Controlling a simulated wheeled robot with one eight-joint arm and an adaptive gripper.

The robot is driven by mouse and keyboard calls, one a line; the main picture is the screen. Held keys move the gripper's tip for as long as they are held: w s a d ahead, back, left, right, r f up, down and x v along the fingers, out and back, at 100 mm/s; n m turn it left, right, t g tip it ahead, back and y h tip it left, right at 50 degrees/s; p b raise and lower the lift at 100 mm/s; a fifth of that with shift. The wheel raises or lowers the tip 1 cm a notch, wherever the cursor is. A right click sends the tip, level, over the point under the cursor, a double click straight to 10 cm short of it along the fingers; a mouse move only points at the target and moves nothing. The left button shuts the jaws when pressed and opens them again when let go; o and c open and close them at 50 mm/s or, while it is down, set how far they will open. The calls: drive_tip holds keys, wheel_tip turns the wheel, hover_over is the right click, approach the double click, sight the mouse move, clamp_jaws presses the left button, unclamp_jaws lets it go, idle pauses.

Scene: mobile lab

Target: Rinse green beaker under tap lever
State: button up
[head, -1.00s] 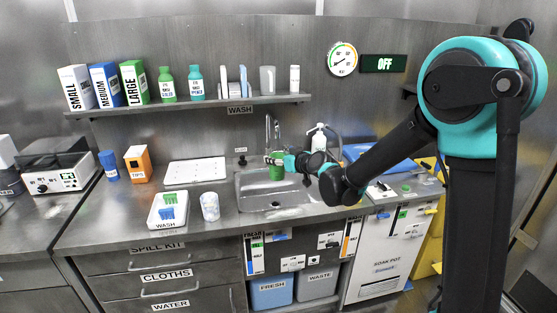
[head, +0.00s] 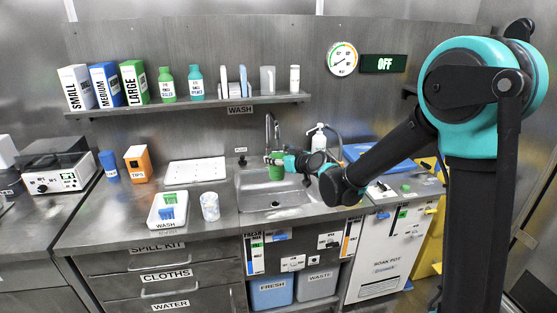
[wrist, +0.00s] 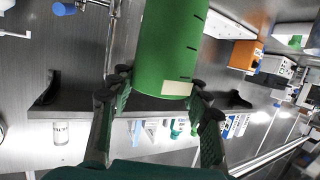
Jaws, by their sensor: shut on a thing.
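My gripper (head: 285,162) is shut on the green beaker (head: 276,172) and holds it over the sink (head: 255,196). The beaker stands roughly upright just under the tap (head: 270,130). In the wrist view the beaker (wrist: 170,45) fills the top middle between my fingers (wrist: 160,105), with dark marks on its side and a pale label patch. The tap's metal pipe (wrist: 111,40) runs beside it there. A blue knob (wrist: 64,9) on a thin metal bar shows near the tap; I cannot tell for sure that it is the lever. No water stream is clear.
A soap bottle (head: 318,138) stands behind the sink, right of the tap. A white wash tray (head: 155,222) and a pale cup (head: 210,206) are left of the sink. A shelf (head: 200,103) with bottles and boxes hangs above. A display (head: 383,64) reads OFF.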

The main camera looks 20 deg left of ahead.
idle(0.3)
drive_tip(key=s+d+r, duration=0.1)
drive_tip(key=s+r, duration=0.3)
drive_tip(key=shift+s+d, duration=0.15)
drive_tip(key=shift+s, duration=0.25)
idle(0.7)
